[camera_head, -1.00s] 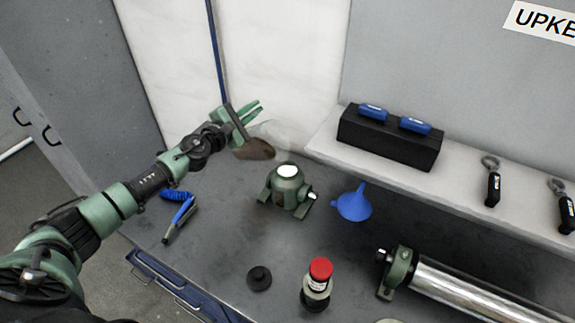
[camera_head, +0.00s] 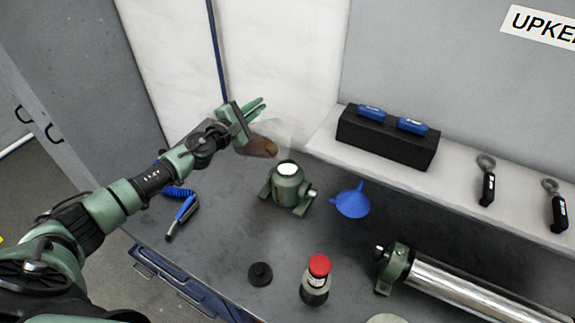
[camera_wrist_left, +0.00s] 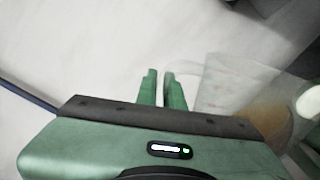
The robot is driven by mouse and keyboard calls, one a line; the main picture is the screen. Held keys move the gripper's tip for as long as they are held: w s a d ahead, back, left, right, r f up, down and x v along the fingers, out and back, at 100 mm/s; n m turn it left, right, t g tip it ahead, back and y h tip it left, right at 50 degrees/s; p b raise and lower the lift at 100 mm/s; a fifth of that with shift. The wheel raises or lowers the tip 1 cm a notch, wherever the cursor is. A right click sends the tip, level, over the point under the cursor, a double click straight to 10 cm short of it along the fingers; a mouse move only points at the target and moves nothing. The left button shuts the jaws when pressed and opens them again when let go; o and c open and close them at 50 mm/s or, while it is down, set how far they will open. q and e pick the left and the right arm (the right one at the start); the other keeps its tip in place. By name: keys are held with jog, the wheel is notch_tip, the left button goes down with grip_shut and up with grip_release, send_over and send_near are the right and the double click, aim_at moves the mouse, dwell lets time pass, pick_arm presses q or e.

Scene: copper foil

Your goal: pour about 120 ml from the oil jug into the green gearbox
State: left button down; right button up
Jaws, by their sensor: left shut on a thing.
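The oil jug (camera_head: 262,145) is clear, with brown oil low in it. My left gripper (camera_head: 259,106) is shut on the jug and holds it in the air, tilted toward the gearbox. In the left wrist view the gripper's fingers (camera_wrist_left: 160,75) are close together and the jug (camera_wrist_left: 235,95) is to their right; the grip itself is hard to see. The green gearbox (camera_head: 288,190) stands on the bench just below and right of the jug, with a round white top. I cannot make out a stream of oil between them. My right gripper is not in view.
A blue funnel (camera_head: 352,202) lies right of the gearbox. A black cap (camera_head: 260,274), a red-capped bottle (camera_head: 317,284) and a metal cylinder (camera_head: 455,290) are nearer the front. A blue-handled tool (camera_head: 183,212) lies left. A black block (camera_head: 385,145) sits on the back ledge.

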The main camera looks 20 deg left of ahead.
pick_arm(q)
jog(key=shift+s+d+r+m+p, duration=0.1)
jog(key=shift+d+m+p, duration=0.6)
jog(key=shift+d+p, duration=0.2)
dwell(0.9)
jog(key=shift+s+d+r+m, duration=0.1)
jog(key=shift+d+r+m, duration=0.3)
jog(key=shift+d, duration=0.1)
jog(key=shift+s+d+r+m, duration=0.1)
jog(key=shift+d+r+m, duration=0.15)
jog(key=shift+d+m, duration=0.2)
dwell(1.7)
jog(key=shift+w+a+f+n, duration=0.1)
jog(key=shift+a+f+n, duration=0.55)
jog(key=shift+a, duration=0.15)
jog(key=a+n+b, duration=0.1)
jog(key=a+f+b, duration=0.1)
jog(key=b, duration=0.1)
jog(key=shift+w+a+n, duration=0.2)
jog(key=shift+a+n, duration=0.2)
jog(key=shift+a, duration=0.15)
jog(key=shift+w+r+n, duration=0.1)
jog(key=shift+r+n, duration=0.05)
jog(key=shift+n, duration=0.15)
